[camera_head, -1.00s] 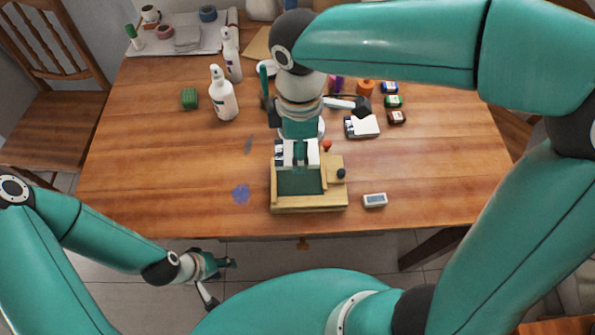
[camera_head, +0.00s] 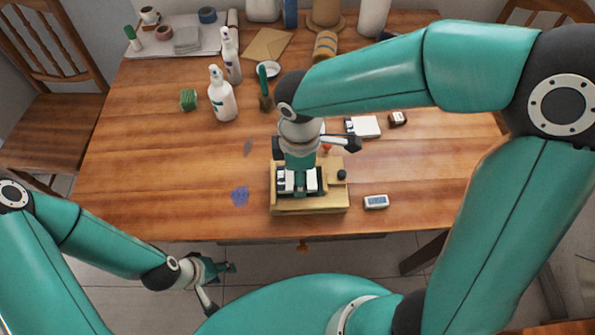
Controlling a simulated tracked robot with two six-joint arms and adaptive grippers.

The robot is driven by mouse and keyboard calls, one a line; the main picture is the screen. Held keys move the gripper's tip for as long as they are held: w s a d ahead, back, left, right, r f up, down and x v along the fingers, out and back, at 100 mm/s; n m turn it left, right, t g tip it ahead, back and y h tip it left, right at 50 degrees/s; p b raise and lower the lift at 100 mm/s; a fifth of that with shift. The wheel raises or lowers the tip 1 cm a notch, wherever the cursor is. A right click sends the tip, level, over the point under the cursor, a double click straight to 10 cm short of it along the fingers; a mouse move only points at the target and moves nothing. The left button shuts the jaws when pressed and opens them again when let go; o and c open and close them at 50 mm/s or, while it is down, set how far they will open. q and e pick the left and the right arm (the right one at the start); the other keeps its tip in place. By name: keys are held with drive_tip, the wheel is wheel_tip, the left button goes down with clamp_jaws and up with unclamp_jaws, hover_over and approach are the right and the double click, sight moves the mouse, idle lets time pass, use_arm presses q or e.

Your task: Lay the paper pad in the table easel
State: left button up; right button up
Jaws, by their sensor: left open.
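The table easel (camera_head: 312,209), a light wooden box frame, stands near the table's front edge. My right gripper (camera_head: 299,182) points down over its bed from behind. The white paper pad (camera_head: 311,181) shows on both sides of the teal gripper body, within the easel's outline. The gripper appears shut on it, though the fingertips are largely hidden; I cannot tell whether the pad touches the bed. My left gripper (camera_head: 219,282) is open and empty, below the table's front edge.
A similar white block (camera_head: 366,127) with a dark left edge lies behind the easel. A small grey-white box (camera_head: 376,202) lies to its right. The table's left front is clear except for a blue stain (camera_head: 240,196).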

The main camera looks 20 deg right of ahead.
drive_tip(key=o, duration=1.2)
drive_tip(key=shift+c, duration=0.2)
wheel_tip(320, 180, up, 12)
drive_tip(key=p, duration=0.1)
drive_tip(key=shift+p, duration=0.4)
